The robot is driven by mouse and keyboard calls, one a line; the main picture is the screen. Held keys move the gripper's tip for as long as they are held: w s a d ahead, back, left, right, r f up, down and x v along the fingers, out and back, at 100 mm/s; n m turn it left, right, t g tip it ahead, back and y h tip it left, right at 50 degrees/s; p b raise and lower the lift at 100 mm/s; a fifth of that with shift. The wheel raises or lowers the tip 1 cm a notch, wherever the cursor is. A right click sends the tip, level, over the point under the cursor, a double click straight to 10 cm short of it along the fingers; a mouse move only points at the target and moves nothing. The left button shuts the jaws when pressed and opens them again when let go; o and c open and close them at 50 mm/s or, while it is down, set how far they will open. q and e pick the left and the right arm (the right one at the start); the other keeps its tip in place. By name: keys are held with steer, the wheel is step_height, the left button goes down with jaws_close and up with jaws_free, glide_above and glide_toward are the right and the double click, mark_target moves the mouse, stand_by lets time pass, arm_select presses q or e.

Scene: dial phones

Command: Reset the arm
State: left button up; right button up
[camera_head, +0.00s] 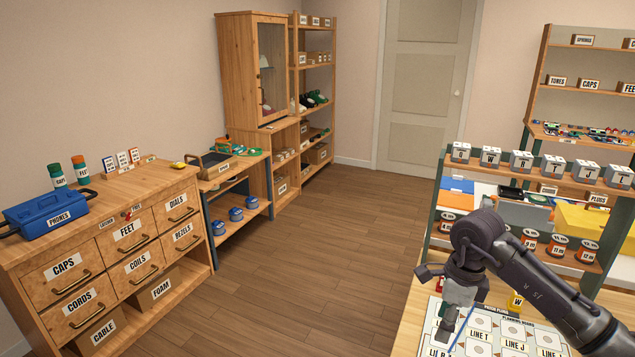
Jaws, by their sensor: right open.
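My right arm comes in from the lower right. Its dark gripper (447,318) points down over the white planning board (545,338) on the wooden table at the lower right. The gripper is open; its fingertips are small and partly overlap the board, so their gap is hard to see. Whether they touch the board I cannot tell. My left gripper is out of view.
A yellow tag marked W (515,302) stands by the board's far edge. Behind it is a rack (470,167) with labelled boxes and spools. A drawer cabinet (120,262) with a blue phones toolbox (47,215) stands left. The middle floor (300,285) is clear.

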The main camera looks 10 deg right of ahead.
steer(key=s+a+r+t+y, duration=0.15)
steer(key=a+y, duration=0.85)
steer(key=a, duration=1.3)
steer(key=s+a+r+m+t+y, duration=0.2)
steer(key=a+r+m+t+y, duration=0.2)
steer(key=r+m+t+y, duration=0.45)
steer(key=w+d+r+m+t+h, duration=0.25)
steer(key=d+m+t+h, duration=0.75)
steer(key=m, duration=0.9)
steer(key=s+d+f+m+g+h, duration=0.2)
steer(key=d+f+m+g+h, duration=0.1)
steer(key=d+f+m+h, duration=0.25)
steer(key=s+d+f+m+g+h, duration=0.2)
steer(key=f+m+h, duration=0.3)
steer(key=f+m, duration=0.3)
steer(key=s+f+m+g+y, duration=0.1)
steer(key=s+f+m+g, duration=0.1)
steer(key=s+f+g, duration=0.7)
steer(key=s+f+m+g, duration=0.25)
steer(key=s+f, duration=0.35)
steer(key=s, duration=0.6)
step_height(320, 180, down, 24)
steer(key=s+g, duration=0.1)
steer(key=g, duration=0.1)
steer(key=s+d+f, duration=0.2)
steer(key=s+f, duration=1.5)
steer(key=f, duration=0.1)
steer(key=shift+s+d+g, duration=0.2)
steer(key=shift+s+g, duration=0.1)
steer(key=shift+g, duration=0.05)
